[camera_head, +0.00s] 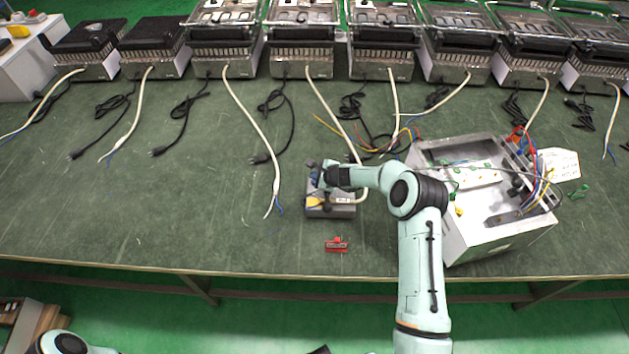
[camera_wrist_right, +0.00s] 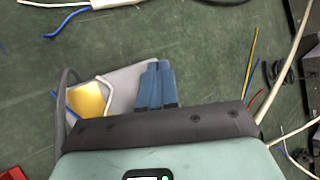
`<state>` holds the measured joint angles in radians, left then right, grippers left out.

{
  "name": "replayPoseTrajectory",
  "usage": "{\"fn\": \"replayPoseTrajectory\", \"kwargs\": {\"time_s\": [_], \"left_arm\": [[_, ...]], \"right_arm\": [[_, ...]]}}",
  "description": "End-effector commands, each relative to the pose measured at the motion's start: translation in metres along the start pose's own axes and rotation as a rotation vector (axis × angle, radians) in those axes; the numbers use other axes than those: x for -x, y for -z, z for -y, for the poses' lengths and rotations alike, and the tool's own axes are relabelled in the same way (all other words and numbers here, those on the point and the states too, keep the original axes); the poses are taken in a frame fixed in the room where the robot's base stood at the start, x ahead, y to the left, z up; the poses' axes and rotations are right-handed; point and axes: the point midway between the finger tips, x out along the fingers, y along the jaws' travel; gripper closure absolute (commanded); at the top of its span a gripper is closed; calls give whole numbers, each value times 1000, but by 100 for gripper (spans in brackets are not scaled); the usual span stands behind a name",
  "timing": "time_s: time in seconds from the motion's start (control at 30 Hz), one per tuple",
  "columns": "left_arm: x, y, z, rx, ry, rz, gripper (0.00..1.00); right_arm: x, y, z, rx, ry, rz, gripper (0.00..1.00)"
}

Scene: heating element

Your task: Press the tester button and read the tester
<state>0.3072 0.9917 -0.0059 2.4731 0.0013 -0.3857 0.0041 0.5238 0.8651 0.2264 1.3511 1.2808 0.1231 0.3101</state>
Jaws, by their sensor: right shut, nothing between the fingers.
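The tester appears to be a small grey box (camera_head: 343,211) on the green table, with a yellow part on its front left; it also shows in the right wrist view (camera_wrist_right: 125,84). My right gripper (camera_head: 316,172) is over the back left of this box, its blue fingertips (camera_wrist_right: 155,80) shut together and empty. In the wrist view the fingers overlap the box; I cannot tell whether they touch it. The button is not distinguishable, and no tester reading is legible. My left gripper is not in view; only a part of my left arm shows at the bottom left.
A red block (camera_head: 336,244) lies in front of the box. An open metal housing (camera_head: 490,226) with coloured wires stands to the right. Heater units (camera_head: 301,57) line the back, their cables trailing forward. The table's left front is clear.

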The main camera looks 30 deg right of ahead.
Motion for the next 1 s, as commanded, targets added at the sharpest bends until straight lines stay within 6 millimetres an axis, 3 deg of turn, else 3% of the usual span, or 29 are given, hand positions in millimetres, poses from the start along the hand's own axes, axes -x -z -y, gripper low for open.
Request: {"fn": "replayPoseTrajectory", "kwargs": {"time_s": [0.57,1.0], "left_arm": [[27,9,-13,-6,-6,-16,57],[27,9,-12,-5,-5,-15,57]], "right_arm": [[34,-26,26,1,2,1,100],[35,-25,25,0,0,0,100]]}}
